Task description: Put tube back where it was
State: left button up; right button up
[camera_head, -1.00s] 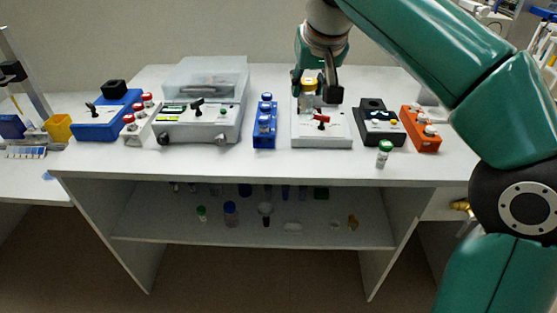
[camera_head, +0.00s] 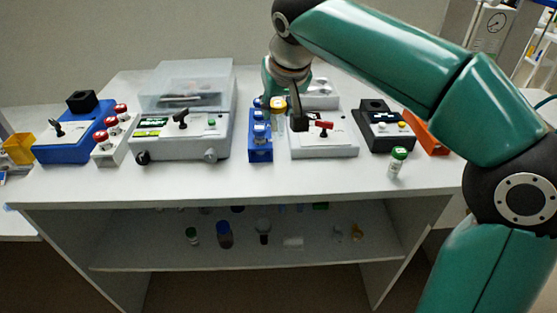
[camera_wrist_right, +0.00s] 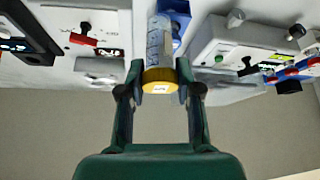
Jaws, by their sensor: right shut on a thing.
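The tube with a yellow cap (camera_head: 278,103) is held upright in my right gripper (camera_head: 285,115), just right of the blue rack (camera_head: 260,150). In the right wrist view the yellow-capped tube (camera_wrist_right: 160,78) sits between the two fingers of my right gripper (camera_wrist_right: 160,88), gripped near the cap. The blue rack shows partly behind it (camera_wrist_right: 178,22). The rack holds several blue-capped tubes in a row. I cannot tell whether the held tube's lower end touches anything. My left gripper is not in view.
A white device with a red switch (camera_head: 322,142) stands right of the rack, and a lidded grey machine (camera_head: 185,140) stands left. A green-capped vial (camera_head: 397,162) stands near the front edge at right. The front strip of the bench (camera_head: 270,182) is mostly clear.

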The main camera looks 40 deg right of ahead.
pick_arm(q)
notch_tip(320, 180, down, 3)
jog(key=shift+b, duration=1.15)
pick_arm(e)
notch_tip(320, 180, down, 12)
jog(key=shift+r, duration=0.25)
jog(key=shift+f, duration=0.2)
jog(key=o, duration=1.1)
jog(key=shift+r, duration=0.1)
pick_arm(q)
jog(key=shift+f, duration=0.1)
pick_arm(e)
jog(key=shift+r, duration=0.1)
jog(key=shift+s+r, duration=0.15)
jog(key=shift+r, duration=0.1)
pick_arm(q)
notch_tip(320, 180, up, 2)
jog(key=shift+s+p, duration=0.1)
jog(key=shift+p, duration=0.75)
pick_arm(e)
jog(key=v, duration=1.1)
jog(key=shift+s+a+r, duration=0.1)
jog(key=shift+s+r, duration=0.05)
jog(key=shift+s, duration=0.1)
